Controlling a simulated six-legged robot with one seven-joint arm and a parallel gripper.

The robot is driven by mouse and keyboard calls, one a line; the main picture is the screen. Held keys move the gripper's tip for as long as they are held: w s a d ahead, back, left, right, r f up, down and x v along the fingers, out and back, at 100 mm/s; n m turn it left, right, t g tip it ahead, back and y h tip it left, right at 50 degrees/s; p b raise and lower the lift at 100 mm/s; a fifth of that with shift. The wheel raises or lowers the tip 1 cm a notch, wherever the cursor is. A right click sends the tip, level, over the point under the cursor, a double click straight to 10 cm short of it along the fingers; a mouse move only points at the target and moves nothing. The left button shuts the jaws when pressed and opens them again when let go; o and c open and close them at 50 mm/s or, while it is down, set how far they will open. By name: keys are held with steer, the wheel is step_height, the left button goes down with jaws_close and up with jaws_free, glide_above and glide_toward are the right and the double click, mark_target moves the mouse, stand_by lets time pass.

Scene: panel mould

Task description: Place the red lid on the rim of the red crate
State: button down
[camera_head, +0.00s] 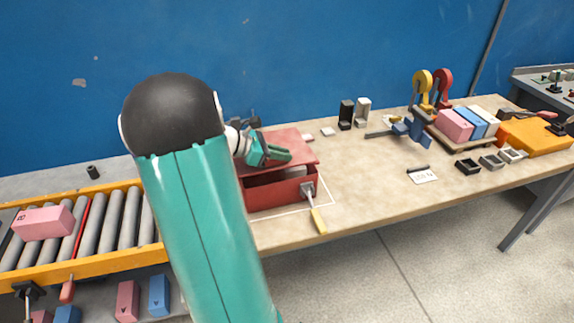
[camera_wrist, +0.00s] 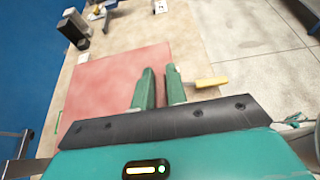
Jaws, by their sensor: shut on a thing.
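The red lid (camera_head: 298,140) is a flat plate over the red crate (camera_head: 275,196), and it also shows in the wrist view (camera_wrist: 105,85). The crate stands on the table. A dark gap shows between the lid's front edge and the crate's front rim, with something pale inside. My gripper (camera_head: 288,155) is over the lid, its green fingers close together; in the wrist view the fingers (camera_wrist: 160,82) are shut on the lid's upper part, and the exact grip is hard to see. My arm hides the left of lid and crate; whether the lid touches the rim at the back is hidden.
A roller conveyor (camera_head: 110,222) with a pink block (camera_head: 42,224) is at left. Black and grey holders (camera_head: 346,112) stand behind right. The table to the crate's right is mostly clear.

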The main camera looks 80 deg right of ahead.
mark_target(287, 165)
steer(key=shift+s+d+f, duration=0.25)
steer(key=shift+d+f, duration=0.2)
steer(key=shift+f, duration=0.1)
steer(key=shift+s+d+f, duration=0.2)
steer(key=shift+d+f, duration=0.25)
steer(key=shift+f, duration=0.1)
steer(key=f, duration=0.3)
steer(key=shift+s+d+f, duration=0.1)
steer(key=shift+d+f, duration=0.15)
steer(key=shift+f, duration=0.1)
steer(key=c, duration=1.4)
jaws_free()
